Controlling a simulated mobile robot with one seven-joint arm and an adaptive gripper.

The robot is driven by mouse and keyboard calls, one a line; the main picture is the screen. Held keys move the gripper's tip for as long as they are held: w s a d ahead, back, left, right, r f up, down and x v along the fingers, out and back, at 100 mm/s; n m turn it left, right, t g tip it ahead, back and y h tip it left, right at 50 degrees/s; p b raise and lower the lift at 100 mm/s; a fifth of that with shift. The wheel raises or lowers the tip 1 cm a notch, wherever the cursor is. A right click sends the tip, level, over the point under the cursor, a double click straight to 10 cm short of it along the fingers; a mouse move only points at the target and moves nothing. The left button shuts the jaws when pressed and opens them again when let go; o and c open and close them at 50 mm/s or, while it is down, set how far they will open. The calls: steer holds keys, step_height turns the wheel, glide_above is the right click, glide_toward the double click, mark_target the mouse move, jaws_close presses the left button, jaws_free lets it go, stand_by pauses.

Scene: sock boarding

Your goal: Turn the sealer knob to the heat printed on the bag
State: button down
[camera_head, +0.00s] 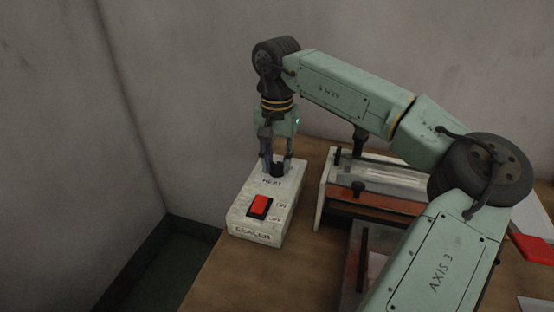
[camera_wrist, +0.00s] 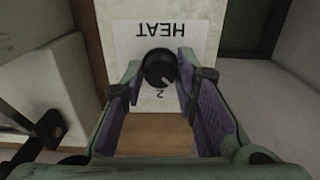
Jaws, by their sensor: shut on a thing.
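The white sealer control box (camera_head: 240,228) stands at the table's left edge, with a "HEAT" label near its far end. The dark heat knob (camera_wrist: 158,66) sits by that label; in the head view it is mostly hidden between the fingers. My gripper (camera_head: 277,167) points straight down and is shut on the knob. The wrist view shows a finger on each side of it. There the label is upside down, a "2" shows just below the knob, and a light pointer mark on the knob points to the lower right. I cannot make out a bag with a printed heat.
A red rocker switch (camera_head: 259,206) marked ON and OFF is on the box's near end. The bar sealer (camera_head: 375,187) stands to the right, partly behind my arm. A dark-framed tray (camera_head: 352,262) lies nearer. A red item (camera_head: 532,248) lies at the far right.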

steer(key=shift+m, duration=0.4)
steer(key=m+b, duration=0.1)
steer(key=m, duration=0.3)
steer(key=m+b, duration=0.1)
steer(key=m, duration=0.3)
steer(key=m+b, duration=0.1)
steer(key=m, duration=0.4)
steer(key=shift+m+b, duration=0.55)
steer(key=shift+m, duration=1.45)
steer(key=c, duration=1.2)
jaws_free()
steer(key=shift+c, duration=0.2)
